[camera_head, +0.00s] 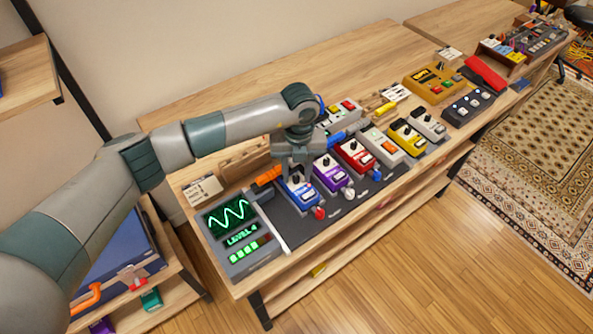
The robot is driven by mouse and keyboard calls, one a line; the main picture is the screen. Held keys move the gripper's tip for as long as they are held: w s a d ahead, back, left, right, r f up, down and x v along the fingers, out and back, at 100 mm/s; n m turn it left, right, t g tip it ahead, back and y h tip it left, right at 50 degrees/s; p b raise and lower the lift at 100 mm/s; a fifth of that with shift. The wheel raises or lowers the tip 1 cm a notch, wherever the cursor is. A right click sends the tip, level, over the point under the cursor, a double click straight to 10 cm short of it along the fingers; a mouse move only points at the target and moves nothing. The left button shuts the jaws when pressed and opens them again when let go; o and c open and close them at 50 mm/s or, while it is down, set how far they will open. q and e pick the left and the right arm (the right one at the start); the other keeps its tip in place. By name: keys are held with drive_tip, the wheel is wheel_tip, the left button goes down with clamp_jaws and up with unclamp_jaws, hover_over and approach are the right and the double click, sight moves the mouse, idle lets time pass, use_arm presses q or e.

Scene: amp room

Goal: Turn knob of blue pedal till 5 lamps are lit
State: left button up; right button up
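The blue pedal (300,195) stands on the dark board at the left end of the pedal row. My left gripper (295,172) points down over the back part of the blue pedal, its fingers at the pedal's knob. The fingers hide much of the knob, and I cannot tell whether they are closed on it. The display unit (238,231) left of the pedal shows a green wave, the text "LEVEL 4" and a row with several lit green lamps (246,250). My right gripper is not in view.
A purple pedal (331,173) stands close to the right of the blue one, then a red pedal (355,155) and others. An orange plug (268,176) lies behind the blue pedal. A small card (202,189) stands behind the display.

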use_arm(q)
clamp_jaws()
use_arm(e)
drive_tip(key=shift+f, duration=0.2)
use_arm(q)
drive_tip(key=shift+f+m+b, duration=0.2)
drive_tip(key=shift+m+b, duration=0.4)
drive_tip(key=shift+b, duration=0.5)
drive_tip(key=m+b, duration=0.2)
drive_tip(key=b, duration=0.2)
drive_tip(key=shift+m, duration=0.3)
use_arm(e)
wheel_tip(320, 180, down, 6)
use_arm(q)
drive_tip(key=m+b, duration=0.2)
drive_tip(key=b, duration=0.1)
drive_tip(key=shift+r, duration=0.2)
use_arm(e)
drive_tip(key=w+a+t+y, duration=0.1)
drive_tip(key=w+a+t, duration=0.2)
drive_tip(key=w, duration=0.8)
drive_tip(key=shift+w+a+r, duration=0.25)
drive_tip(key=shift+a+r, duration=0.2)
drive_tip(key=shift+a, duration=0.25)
